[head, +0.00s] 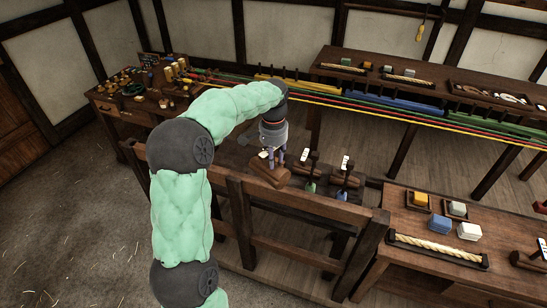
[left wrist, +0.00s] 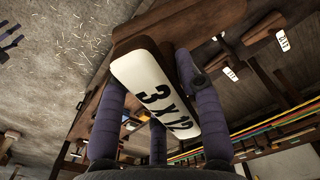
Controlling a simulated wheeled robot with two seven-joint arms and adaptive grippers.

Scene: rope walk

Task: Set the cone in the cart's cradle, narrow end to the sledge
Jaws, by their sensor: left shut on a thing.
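My left gripper (head: 273,156) comes down over the middle of the dark wooden frame, shut on a brown wooden piece that I take to be the cone (head: 268,173). The piece lies tilted under the fingers. In the left wrist view, my gripper's purple fingers (left wrist: 165,115) close around a brown piece with a white label (left wrist: 155,90) reading "3 x 12". Which end is narrow is hard to tell. I cannot clearly make out the cart, its cradle or the sledge. My right gripper is not in view.
Upright tools with white tags, one with a green part (head: 311,188) and one with a blue part (head: 342,193), stand just right of the gripper. A dark wooden rail (head: 300,205) runs in front. A side table (head: 410,270) holds rope and blocks. Coloured strands stretch behind.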

